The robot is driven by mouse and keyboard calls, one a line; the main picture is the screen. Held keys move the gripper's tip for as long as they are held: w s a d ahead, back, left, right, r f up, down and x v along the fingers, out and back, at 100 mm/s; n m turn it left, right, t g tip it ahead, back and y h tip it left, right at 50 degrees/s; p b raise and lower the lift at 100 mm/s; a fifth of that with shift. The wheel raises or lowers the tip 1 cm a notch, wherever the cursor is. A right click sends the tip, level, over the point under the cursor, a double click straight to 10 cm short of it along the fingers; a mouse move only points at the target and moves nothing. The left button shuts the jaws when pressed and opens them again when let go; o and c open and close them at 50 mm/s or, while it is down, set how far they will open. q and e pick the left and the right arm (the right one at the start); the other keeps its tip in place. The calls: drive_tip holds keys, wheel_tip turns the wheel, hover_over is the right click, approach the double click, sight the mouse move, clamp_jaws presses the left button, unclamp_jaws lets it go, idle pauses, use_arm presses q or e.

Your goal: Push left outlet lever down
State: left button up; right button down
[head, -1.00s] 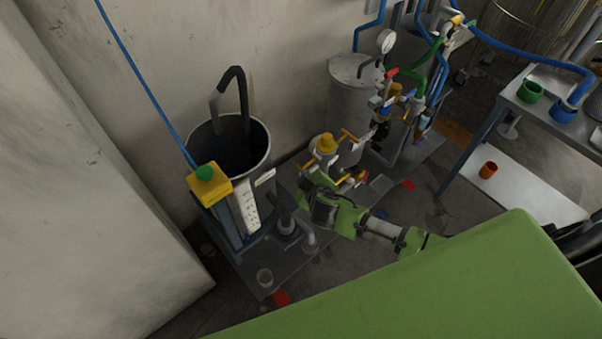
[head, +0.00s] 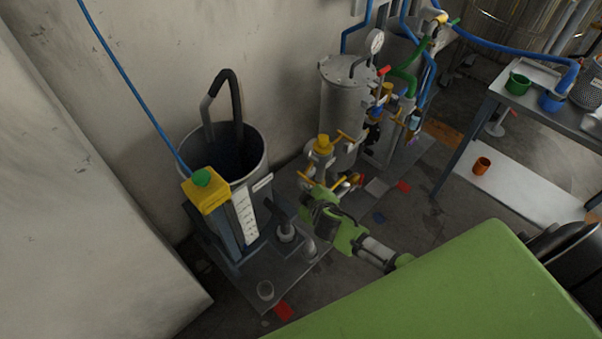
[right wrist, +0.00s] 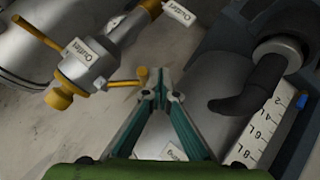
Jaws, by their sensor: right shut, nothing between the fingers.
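In the head view my right gripper (head: 307,190) is at the low outlet fittings beside the grey filter vessel (head: 345,100). In the right wrist view the gripper (right wrist: 160,84) is shut and empty. Its tips are close beside the ball end of a yellow lever (right wrist: 142,74); I cannot tell whether they touch. That lever is at a grey valve with an "Outlet" tag (right wrist: 78,60). A yellow bar (right wrist: 38,34) extends from the valve's other side. A second "Outlet" tag (right wrist: 180,12) hangs at the top. My left gripper is out of view.
A dark bucket (head: 262,165) with a black hose and a white scale strip (head: 245,215) stands left of the gripper. In the right wrist view a dark bent spout (right wrist: 255,92) is close on the right. A table (head: 550,112) stands at the right.

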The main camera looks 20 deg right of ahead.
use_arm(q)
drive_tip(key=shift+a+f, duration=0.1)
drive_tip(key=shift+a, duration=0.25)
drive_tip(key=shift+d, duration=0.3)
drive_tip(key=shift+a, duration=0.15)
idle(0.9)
